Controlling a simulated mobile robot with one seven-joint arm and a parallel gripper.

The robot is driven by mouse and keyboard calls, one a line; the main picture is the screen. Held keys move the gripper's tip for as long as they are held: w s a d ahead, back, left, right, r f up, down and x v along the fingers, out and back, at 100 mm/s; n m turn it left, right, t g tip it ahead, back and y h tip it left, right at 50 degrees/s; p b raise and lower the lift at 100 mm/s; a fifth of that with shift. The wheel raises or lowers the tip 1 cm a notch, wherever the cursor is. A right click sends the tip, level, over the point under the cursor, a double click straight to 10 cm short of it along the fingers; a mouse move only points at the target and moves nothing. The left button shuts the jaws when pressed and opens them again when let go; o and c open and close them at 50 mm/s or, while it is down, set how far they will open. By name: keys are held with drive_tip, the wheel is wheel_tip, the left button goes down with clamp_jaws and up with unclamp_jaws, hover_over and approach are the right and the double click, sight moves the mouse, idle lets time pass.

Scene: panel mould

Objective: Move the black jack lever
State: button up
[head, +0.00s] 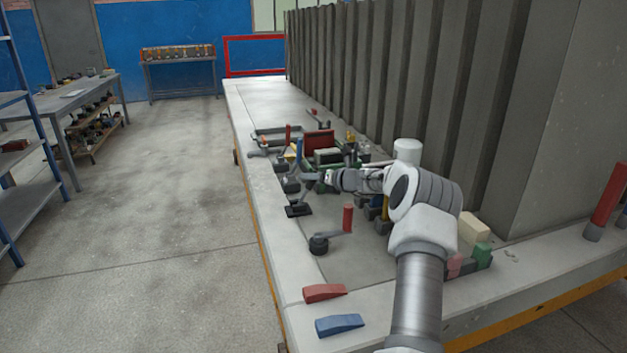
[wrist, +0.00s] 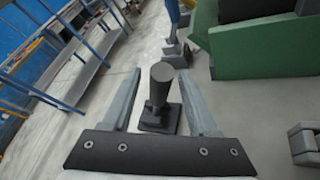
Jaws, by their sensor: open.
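The black jack lever stands on a dark square base. In the wrist view the black lever (wrist: 160,92) stands upright between the two grey fingers of my gripper (wrist: 158,74), with a gap visible on each side. In the head view its dark base (head: 298,211) is on the bench, just below my gripper (head: 312,177). The upper part of the lever is hard to make out there against the gripper. My gripper is open and reaches in from the right.
A blue-handled lever (head: 299,150) and a red-handled lever (head: 288,134) stand beyond. A crank with a red handle (head: 348,217) is nearer. A red wedge (head: 323,292) and a blue wedge (head: 339,325) lie at the near bench edge. A ribbed concrete panel (head: 480,100) rises right.

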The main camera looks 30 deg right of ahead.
clamp_jaws()
idle(1.4)
